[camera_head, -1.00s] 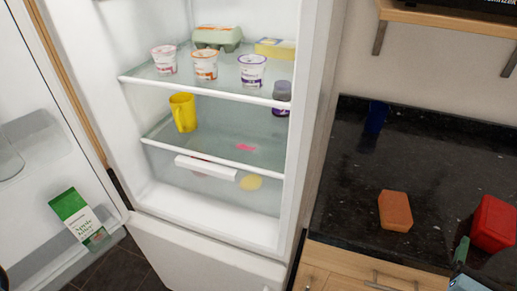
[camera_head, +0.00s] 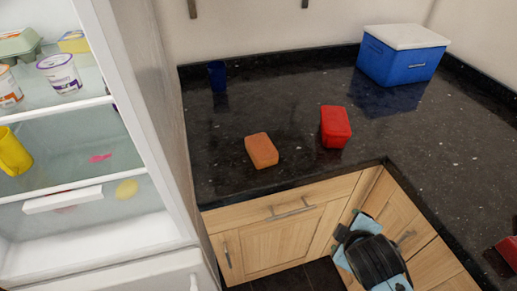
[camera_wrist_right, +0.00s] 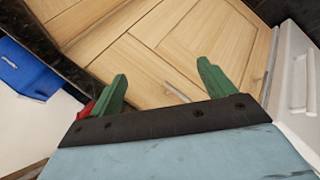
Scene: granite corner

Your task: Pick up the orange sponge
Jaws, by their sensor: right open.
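The orange sponge (camera_head: 261,151) lies flat on the black granite counter, near its front edge, in the head view. I cannot make it out in the right wrist view. My right arm shows low in the head view, in front of the wooden cabinets, and its fingers are hidden there. In the right wrist view my right gripper (camera_wrist_right: 164,84) has its two green fingers wide apart with nothing between them, facing the cabinet fronts. It is apart from the sponge. My left gripper is not in view.
A red box (camera_head: 335,127) stands right of the sponge. A dark blue cup (camera_head: 217,76) stands behind, and a blue cooler (camera_head: 400,62) with a white lid at the back right. The open fridge (camera_head: 165,130) borders the counter's left. Another red thing (camera_head: 508,252) shows at the right edge.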

